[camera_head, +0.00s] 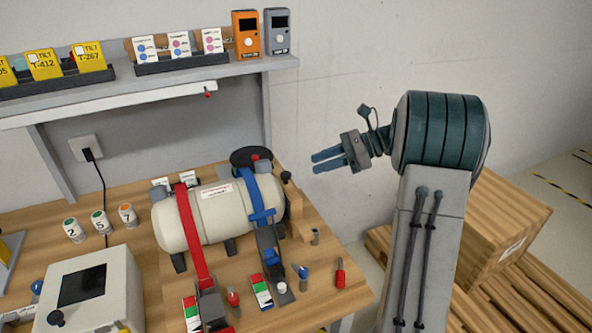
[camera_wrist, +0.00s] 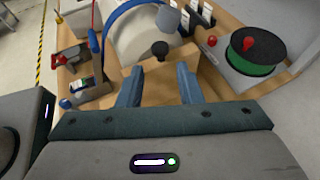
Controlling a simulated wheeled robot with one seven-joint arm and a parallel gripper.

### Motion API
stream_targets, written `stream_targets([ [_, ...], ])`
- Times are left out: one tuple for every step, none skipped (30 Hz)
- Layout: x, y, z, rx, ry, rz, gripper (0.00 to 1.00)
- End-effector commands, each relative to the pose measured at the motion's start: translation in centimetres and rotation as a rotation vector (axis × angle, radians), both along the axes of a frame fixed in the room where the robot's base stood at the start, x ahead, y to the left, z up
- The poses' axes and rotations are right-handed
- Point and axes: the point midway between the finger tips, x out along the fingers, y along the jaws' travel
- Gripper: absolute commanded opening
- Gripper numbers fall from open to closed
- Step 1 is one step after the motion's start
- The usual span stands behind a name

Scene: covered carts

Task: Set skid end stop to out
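A cream tank (camera_head: 222,208) lies on its side on the workbench, held by a red strap (camera_head: 189,230) and a blue strap (camera_head: 258,188). At its right end is a wooden end piece (camera_head: 296,212) with a black knob (camera_head: 286,177), seemingly the end stop; its setting cannot be told. In the wrist view the black knob (camera_wrist: 160,50) stands on the wooden piece (camera_wrist: 150,82), ahead and between my fingers. My gripper (camera_head: 315,162) is open and empty, in the air to the right of the knob, apart from it. It also shows in the wrist view (camera_wrist: 158,75).
A shelf (camera_head: 150,85) overhangs the back. Wooden crates (camera_head: 490,235) stand at right.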

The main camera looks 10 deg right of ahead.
Motion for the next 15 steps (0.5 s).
stream_targets([
  [0.2, 1.1, -0.3, 0.001, 0.001, 0.004, 0.32],
  [0.3, 1.7, -0.6, 0.000, 0.002, 0.005, 0.32],
  [0.4, 2.4, -0.9, 0.000, 0.001, 0.004, 0.32],
  [0.5, 3.0, -1.1, 0.000, 0.001, 0.004, 0.32],
  [0.6, 3.5, -1.3, 0.000, 0.000, 0.003, 0.32],
  [0.7, 4.1, -1.6, 0.000, 0.001, 0.003, 0.32],
  [0.8, 4.5, -1.8, -0.001, 0.001, 0.002, 0.32],
  [0.9, 4.8, -1.9, -0.001, 0.001, 0.002, 0.32],
  [1.0, 5.3, -2.1, -0.001, 0.000, 0.002, 0.32],
  [1.1, 5.6, -2.3, -0.001, 0.000, 0.002, 0.32],
  [1.1, 5.8, -2.4, -0.001, 0.000, 0.001, 0.32],
  [1.2, 6.1, -2.5, -0.001, -0.001, 0.000, 0.32],
  [1.2, 6.3, -2.6, -0.001, -0.002, 0.001, 0.32],
  [1.3, 6.4, -2.7, -0.001, -0.002, 0.001, 0.32],
  [1.3, 6.6, -2.7, -0.001, -0.002, 0.001, 0.32],
])
